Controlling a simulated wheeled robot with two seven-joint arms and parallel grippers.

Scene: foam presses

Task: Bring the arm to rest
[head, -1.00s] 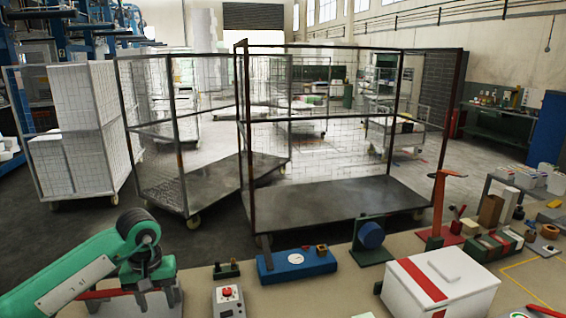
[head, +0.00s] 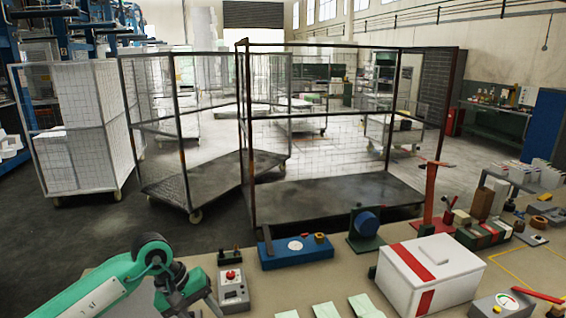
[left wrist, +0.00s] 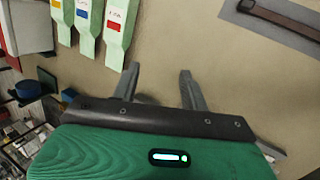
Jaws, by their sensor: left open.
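My left arm, green with dark joints, comes in at the lower left of the head view. Its gripper (head: 195,303) is low at the bottom edge there, beside the grey box with a red button. In the left wrist view the two grey fingers (left wrist: 158,84) stand apart with nothing between them, over bare tan tabletop (left wrist: 185,40). My right arm and gripper do not show.
Pale green tags (head: 326,311) lie at the bench front. The red-button box (head: 232,287), a blue gauge block (head: 283,253) and a white box with red bands (head: 454,268) stand around. Wire cage trolleys (head: 330,197) stand beyond. In the wrist view, a brown strap (left wrist: 285,20) lies upper right.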

